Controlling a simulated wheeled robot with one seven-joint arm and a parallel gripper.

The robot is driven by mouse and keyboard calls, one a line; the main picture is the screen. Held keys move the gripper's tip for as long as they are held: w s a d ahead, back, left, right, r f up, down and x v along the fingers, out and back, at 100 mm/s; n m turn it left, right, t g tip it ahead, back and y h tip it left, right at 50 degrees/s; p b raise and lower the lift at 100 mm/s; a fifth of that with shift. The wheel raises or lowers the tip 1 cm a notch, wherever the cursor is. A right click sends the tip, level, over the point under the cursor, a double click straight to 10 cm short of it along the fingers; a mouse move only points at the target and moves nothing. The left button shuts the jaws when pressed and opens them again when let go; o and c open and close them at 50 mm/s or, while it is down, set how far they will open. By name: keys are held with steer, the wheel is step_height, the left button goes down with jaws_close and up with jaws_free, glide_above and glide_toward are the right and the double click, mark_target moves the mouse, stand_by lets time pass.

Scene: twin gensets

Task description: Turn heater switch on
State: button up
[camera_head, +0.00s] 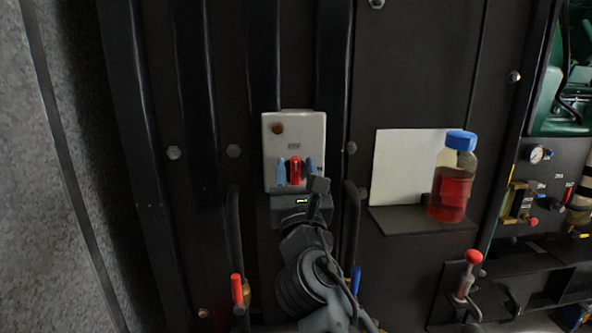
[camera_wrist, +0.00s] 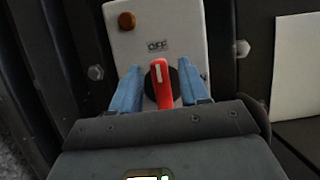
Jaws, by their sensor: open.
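The heater switch is a red rotary knob (camera_head: 295,170) on a light grey box (camera_head: 310,130) mounted on the dark wall. In the wrist view the red knob (camera_wrist: 161,84) stands upright on a black round base, with its white mark at the top, below a label reading OFF (camera_wrist: 157,46). A brown round lamp or button (camera_wrist: 127,21) sits at the box's upper left. My gripper (camera_wrist: 160,88) is open, its blue fingers on either side of the knob. I cannot tell whether either finger touches it. The gripper body hides the box's lower part.
A bottle of red liquid with a blue cap (camera_head: 453,180) stands on a small shelf (camera_head: 420,219) to the right, in front of a white sheet (camera_head: 405,160). Red-handled (camera_head: 237,289) and blue-handled (camera_head: 355,280) valves and hoses lie below the box. Bolts stud the wall.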

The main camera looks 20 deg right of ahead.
jaws_close()
stand_by(0.3)
steer(key=shift+m, duration=0.4)
steer(key=m+g+h+b, duration=0.1)
steer(key=m+h+b, duration=0.1)
steer(key=m, duration=0.1)
steer(key=shift+d+f+m, duration=0.1)
steer(key=shift+m, duration=0.2)
steer(key=m+g+h, duration=0.1)
steer(key=m, duration=0.3)
steer(key=m+g+h+b, duration=0.1)
steer(key=m+g, duration=0.1)
steer(key=m, duration=0.2)
steer(key=d+m+g+h, duration=0.1)
steer(key=m+g, duration=0.1)
steer(key=m, duration=0.3)
steer(key=shift+s+f, duration=0.15)
steer(key=m, duration=0.1)
steer(key=m+g, duration=0.1)
steer(key=m, duration=0.3)
steer(key=shift+f+g+p, duration=0.3)
steer(key=shift+g, duration=0.1)
steer(key=shift+f, duration=0.1)
